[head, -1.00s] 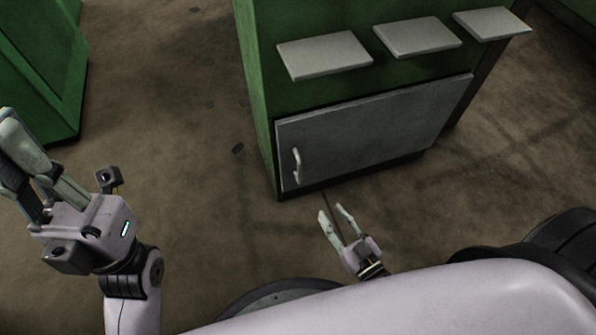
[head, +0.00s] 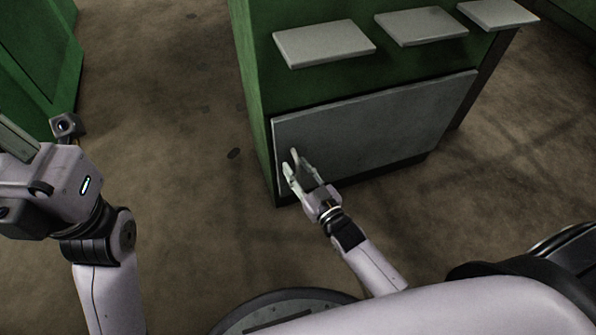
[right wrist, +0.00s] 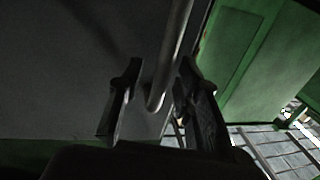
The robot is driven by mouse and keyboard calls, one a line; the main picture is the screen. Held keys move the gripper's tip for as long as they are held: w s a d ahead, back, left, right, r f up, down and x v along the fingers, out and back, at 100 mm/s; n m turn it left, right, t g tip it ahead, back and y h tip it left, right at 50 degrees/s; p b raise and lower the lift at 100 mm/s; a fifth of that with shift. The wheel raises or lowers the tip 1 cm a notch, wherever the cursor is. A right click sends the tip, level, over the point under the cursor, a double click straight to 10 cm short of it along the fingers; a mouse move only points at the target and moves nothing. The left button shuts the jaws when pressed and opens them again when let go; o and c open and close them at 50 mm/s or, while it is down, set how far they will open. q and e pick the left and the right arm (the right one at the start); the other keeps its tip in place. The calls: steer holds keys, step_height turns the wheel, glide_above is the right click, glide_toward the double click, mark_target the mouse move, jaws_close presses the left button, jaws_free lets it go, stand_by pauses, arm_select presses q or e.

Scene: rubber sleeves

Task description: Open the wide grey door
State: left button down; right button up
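The wide grey door (head: 385,125) is the flat front of the green cabinet's lower part and looks shut, flush with the frame. Its upright bar handle, near the door's left edge, is mostly hidden by my right gripper (head: 292,165) in the head view. In the right wrist view the handle (right wrist: 172,60) runs down between the two fingers of my right gripper (right wrist: 163,105). The fingers stand apart on either side of it, with a gap showing at the left finger. My left gripper (head: 50,180) is at the left edge, away from the door, its fingers cut off.
The green cabinet (head: 258,110) has several light grey shelf plates (head: 324,44) jutting out above the door. Another green cabinet (head: 40,60) stands at the far left. The brown floor (head: 180,150) between them and before the door is clear.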

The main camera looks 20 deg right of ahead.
steer(key=shift+w, duration=0.15)
steer(key=shift+c, duration=0.2)
jaws_close()
stand_by(0.7)
